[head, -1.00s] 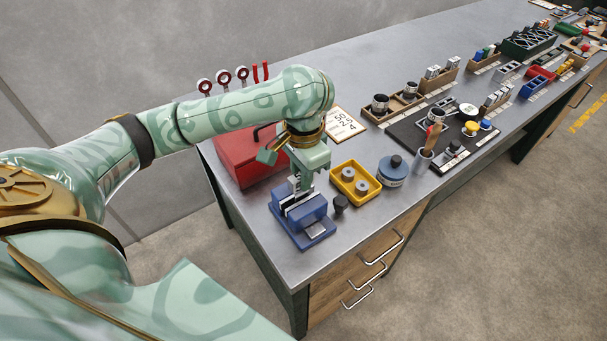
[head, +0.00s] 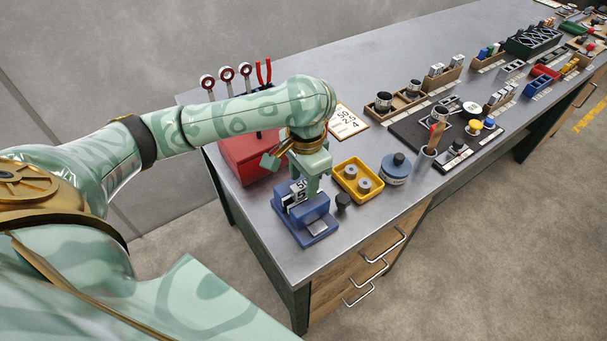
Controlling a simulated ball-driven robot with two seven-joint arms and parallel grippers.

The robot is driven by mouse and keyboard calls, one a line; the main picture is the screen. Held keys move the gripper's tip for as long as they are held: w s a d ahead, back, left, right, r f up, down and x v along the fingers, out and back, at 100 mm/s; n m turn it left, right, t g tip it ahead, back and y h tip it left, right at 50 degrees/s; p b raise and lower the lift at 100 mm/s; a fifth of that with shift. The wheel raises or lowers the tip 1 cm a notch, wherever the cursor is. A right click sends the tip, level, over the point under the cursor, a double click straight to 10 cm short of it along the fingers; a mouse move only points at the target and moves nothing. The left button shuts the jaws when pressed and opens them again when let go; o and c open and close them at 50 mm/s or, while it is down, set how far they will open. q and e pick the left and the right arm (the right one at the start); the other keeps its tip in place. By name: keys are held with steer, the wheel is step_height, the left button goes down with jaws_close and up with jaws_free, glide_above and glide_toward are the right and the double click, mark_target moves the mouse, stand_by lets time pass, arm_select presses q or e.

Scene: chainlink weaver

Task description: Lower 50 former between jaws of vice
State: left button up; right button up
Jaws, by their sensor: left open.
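The blue vice (head: 307,221) stands near the front left corner of the bench. The 50 former (head: 299,191), a pale block with dark digits, stands upright in the vice, between its jaws as far as I can see. My left gripper (head: 314,188) points down just above and behind the former, to its right in the picture. It is open and appears clear of the former, though the exact gap is hard to tell. My right gripper is not in view.
A red toolbox (head: 243,158) stands behind the vice. A number card (head: 346,122) lies behind.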

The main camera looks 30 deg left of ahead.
arm_select(q)
step_height(320, 180, up, 16)
steer(key=p, duration=0.8)
steer(key=shift+w+r, duration=0.15)
steer(key=shift+w, duration=0.15)
steer(key=shift+d, duration=0.1)
steer(key=shift+s, duration=0.1)
